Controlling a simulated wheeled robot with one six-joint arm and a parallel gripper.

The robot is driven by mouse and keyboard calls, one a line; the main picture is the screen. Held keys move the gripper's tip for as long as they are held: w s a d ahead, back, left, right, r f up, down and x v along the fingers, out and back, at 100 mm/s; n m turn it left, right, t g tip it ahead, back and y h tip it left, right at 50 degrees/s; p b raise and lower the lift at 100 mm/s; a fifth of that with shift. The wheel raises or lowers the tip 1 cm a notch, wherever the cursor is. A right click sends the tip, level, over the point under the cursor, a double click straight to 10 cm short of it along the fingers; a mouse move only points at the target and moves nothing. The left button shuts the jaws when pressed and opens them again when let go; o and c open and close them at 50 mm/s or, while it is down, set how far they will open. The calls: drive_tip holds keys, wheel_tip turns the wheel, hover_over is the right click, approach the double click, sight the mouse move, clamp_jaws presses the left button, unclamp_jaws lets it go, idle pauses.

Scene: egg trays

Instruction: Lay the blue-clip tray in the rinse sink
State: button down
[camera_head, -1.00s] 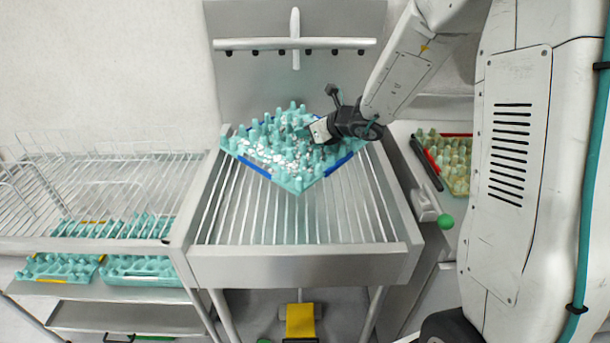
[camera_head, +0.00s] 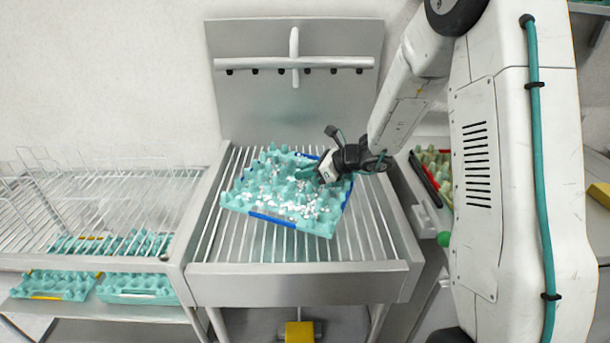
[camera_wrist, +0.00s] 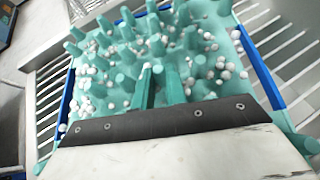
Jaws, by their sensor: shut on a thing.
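The blue-clip tray (camera_head: 262,205) is a teal egg tray with blue clips on its edges and many small white bits scattered over it. It is at the sink (camera_head: 300,283), over the metal bars, turned at an angle to them. My gripper (camera_head: 327,172) is shut on the tray at its right part in the head view. I cannot tell whether the tray touches the bars.
A wire rack (camera_head: 110,200) stands left, with teal trays (camera_head: 138,287) on the shelf below. A spray bar (camera_head: 293,62) with several nozzles is on the back panel. A counter at right holds a red-clip tray (camera_head: 437,166) and a dark stick. Bars are bare in front.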

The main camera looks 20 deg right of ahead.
drive_tip(key=shift+f, duration=0.45)
drive_tip(key=c, duration=1.4)
unclamp_jaws()
drive_tip(key=shift+c, duration=0.2)
